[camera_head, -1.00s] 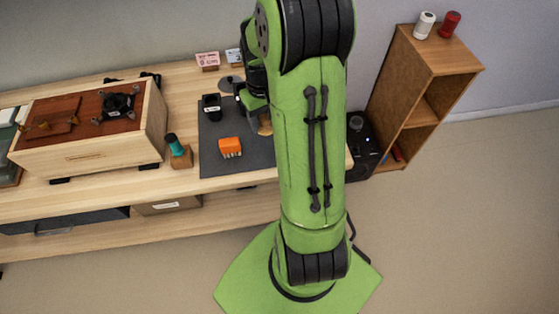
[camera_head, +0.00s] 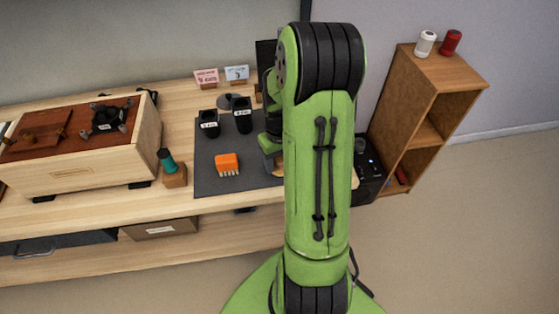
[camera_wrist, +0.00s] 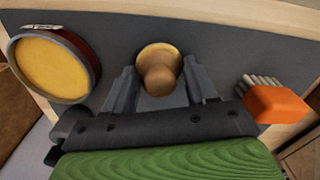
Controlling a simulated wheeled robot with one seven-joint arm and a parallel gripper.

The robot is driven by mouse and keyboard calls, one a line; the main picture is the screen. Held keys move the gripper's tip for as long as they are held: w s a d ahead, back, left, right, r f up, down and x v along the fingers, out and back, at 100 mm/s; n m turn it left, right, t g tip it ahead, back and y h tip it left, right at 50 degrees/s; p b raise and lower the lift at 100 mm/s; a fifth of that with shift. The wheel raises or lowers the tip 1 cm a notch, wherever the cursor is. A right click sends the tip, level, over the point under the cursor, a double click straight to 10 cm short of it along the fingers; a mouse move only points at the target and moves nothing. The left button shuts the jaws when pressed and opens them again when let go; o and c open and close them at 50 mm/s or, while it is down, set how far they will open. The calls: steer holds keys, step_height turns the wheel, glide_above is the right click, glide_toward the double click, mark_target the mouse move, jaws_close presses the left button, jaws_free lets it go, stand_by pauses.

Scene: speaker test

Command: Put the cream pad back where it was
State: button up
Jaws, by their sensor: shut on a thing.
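My gripper (camera_wrist: 162,88) is shut on the knob, one dark finger on each side. I cannot tell whether the pad touches the dark mat (camera_wrist: 200,33) or hangs just above it. In the head view my gripper (camera_head: 268,150) is over the right part of the mat (camera_head: 215,184), and my green arm hides most of the pad. A round dark-red tin (camera_wrist: 95,65) with a yellow top is left of my gripper in the wrist view.
An orange brush (camera_head: 227,163) lies on the mat, with two black cups (camera_head: 209,123) behind it. A wooden block with a teal-topped tool (camera_head: 167,161) stands left of the mat. A large wooden box (camera_head: 80,165) fills the left. Small cards (camera_head: 206,78) stand behind.

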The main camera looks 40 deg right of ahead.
mark_target(279, 159)
steer(key=shift+f, duration=0.2)
steer(key=o, duration=1)
step_height(279, 159, up, 12)
steer(key=p, duration=0.4)
steer(key=s+a+r+n+t+h, duration=0.1)
steer(key=s+a+r+n+t, duration=0.1)
steer(key=a+r, duration=0.8)
steer(key=s+a+t, duration=0.1)
steer(key=s+a, duration=0.2)
steer(key=s+a+r+n+t, duration=0.1)
steer(key=s+a, duration=0.2)
steer(key=s+a+t+y, duration=0.1)
steer(key=s+a, duration=0.2)
steer(key=a, duration=0.1)
steer(key=shift+s+a+r+n+t, duration=0.1)
steer(key=shift+s+r+n+t, duration=0.05)
steer(key=shift+r+n+t, duration=0.15)
steer(key=shift+r, duration=0.1)
